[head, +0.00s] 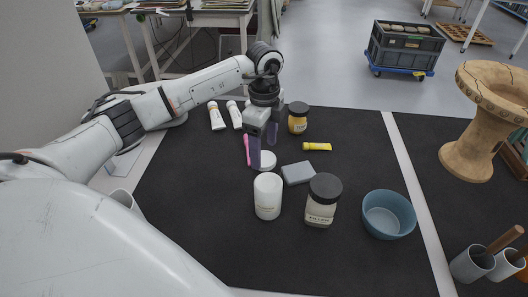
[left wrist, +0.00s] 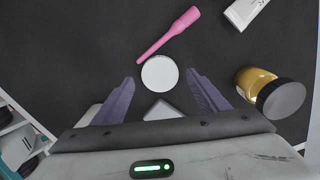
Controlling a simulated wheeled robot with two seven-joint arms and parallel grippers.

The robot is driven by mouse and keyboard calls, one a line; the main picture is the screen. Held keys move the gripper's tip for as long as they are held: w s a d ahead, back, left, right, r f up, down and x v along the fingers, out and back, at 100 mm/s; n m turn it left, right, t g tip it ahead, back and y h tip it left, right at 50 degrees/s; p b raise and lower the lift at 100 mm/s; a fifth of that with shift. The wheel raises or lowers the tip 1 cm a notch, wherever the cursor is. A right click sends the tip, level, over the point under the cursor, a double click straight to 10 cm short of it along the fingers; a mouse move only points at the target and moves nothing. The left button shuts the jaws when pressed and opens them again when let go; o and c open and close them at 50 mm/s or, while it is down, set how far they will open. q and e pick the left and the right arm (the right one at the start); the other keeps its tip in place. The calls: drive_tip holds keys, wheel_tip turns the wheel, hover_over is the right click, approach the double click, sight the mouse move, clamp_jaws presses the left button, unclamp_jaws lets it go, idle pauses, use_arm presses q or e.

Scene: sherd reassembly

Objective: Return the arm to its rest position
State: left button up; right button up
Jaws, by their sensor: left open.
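My left arm comes in from the left, and its left gripper (head: 264,150) points down over the black mat (head: 190,190). The gripper is open, with two purple fingers set apart. In the left wrist view, a round white lid or disc (left wrist: 160,73) shows between the fingertips, on the mat below; I cannot tell the exact height gap. A pink tool (left wrist: 168,34) lies beyond it. Nothing is held between the fingers. My right gripper is in neither view.
Near the gripper stand a white jar (head: 268,197), a dark-lidded jar (head: 321,203), a yellow jar (head: 297,122), a grey block (head: 298,173) and a yellow tube (head: 317,146). A blue bowl (head: 388,215) and a brown pot (head: 480,115) are right.

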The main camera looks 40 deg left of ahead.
use_arm(q)
wheel_tip(320, 180, up, 10)
idle(0.3)
